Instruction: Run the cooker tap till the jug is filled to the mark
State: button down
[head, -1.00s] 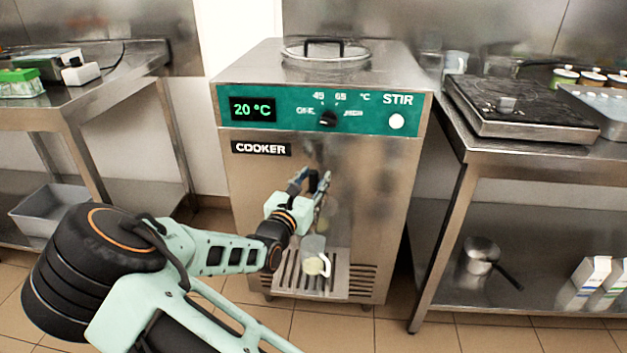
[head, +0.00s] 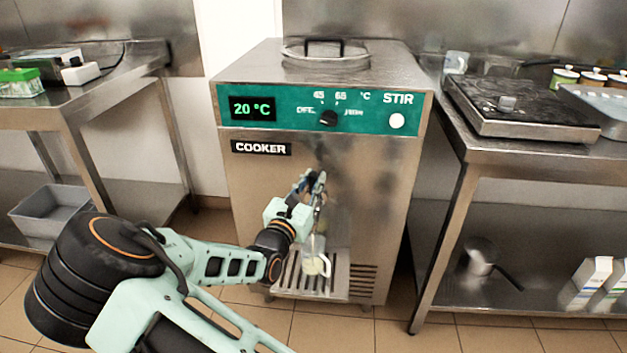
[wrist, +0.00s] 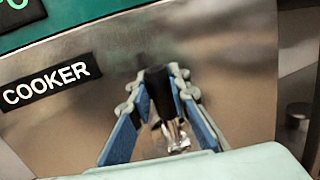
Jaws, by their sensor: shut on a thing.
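The cooker (head: 385,215) is a steel cabinet with a green panel; its display reads 20 °C. My gripper (head: 316,178) is at the tap on its front. In the wrist view my gripper (wrist: 160,80) is shut on the black tap handle (wrist: 159,92), a finger on each side. The metal tap body (wrist: 174,135) shows below the handle. The jug (head: 316,262) is clear with a pale handle and stands on the slatted drip tray (head: 338,285) under the tap. Pale yellowish content seems to be low in the jug, but its level and the mark are too small to read.
A lid with a black handle (head: 325,50) is on top of the cooker. Steel tables stand left (head: 100,92) and right (head: 500,150); the right one carries a black hotplate (head: 515,100). A grey bin (head: 50,210) is on the left lower shelf.

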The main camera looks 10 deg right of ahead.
jog(key=shift+s+a+f+m+t+h+b, duration=0.15)
jog(key=shift+s+t+h+b, duration=0.1)
jog(key=shift+s+t, duration=0.2)
jog(key=shift+s+a+m+t+h+b, duration=0.15)
jog(key=shift+s+t+h+b, duration=0.1)
jog(key=shift+s+t, duration=0.15)
jog(key=c, duration=1.8)
grip_release()
jog(key=shift+o, duration=0.2)
jog(key=v, duration=1.2)
